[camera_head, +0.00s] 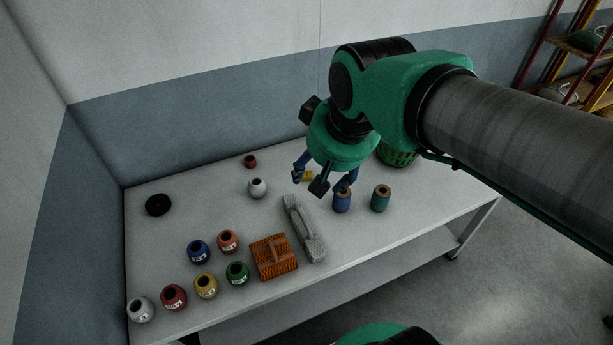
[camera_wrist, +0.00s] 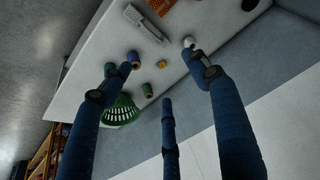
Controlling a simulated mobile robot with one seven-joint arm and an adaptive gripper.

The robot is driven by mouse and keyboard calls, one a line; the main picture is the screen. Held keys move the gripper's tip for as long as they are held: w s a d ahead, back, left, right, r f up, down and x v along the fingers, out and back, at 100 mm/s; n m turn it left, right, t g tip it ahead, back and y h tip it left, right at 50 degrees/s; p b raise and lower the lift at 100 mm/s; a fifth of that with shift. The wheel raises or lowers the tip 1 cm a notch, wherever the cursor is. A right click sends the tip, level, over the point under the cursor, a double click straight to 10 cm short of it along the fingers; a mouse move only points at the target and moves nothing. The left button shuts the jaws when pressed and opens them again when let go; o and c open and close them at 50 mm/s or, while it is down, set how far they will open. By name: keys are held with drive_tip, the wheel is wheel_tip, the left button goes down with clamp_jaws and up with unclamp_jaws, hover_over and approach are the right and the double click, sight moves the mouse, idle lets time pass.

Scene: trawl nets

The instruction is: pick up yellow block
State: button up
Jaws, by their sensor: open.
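The yellow block (camera_head: 306,176) is small and shows beside a finger of my gripper in the head view, partly hidden by it. In the wrist view, the yellow block (camera_wrist: 162,64) lies on the white table, clear of the fingers. My gripper (camera_head: 322,182) hangs over the back part of the table with its blue fingers spread. In the wrist view my gripper (camera_wrist: 160,88) is open and empty, with the block in the gap beyond the fingers.
A blue spool (camera_head: 342,202), a green spool (camera_head: 380,199) and a green basket (camera_head: 398,157) stand to the right. A grey ribbed object (camera_head: 303,229) and an orange woven block (camera_head: 273,256) lie in front. A white pot (camera_head: 257,188) and several coloured pots stand left. The wall borders the back.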

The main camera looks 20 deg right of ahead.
drive_tip(key=w+d+f+m+g+p, duration=0.1)
drive_tip(key=w+d+p, duration=0.15)
drive_tip(key=w, duration=1.25)
drive_tip(key=m+g+p, duration=0.3)
drive_tip(key=g+p, duration=0.1)
hover_over(306, 173)
wheel_tip(306, 173, down, 35)
drive_tip(key=shift+s+d+f, duration=0.15)
drive_tip(key=shift+s, duration=0.05)
drive_tip(key=shift+f, duration=0.1)
drive_tip(key=shift+f+b, duration=0.3)
drive_tip(key=shift+f, duration=3.85)
drive_tip(key=shift+f, duration=0.2)
drive_tip(key=shift+f, duration=2.4)
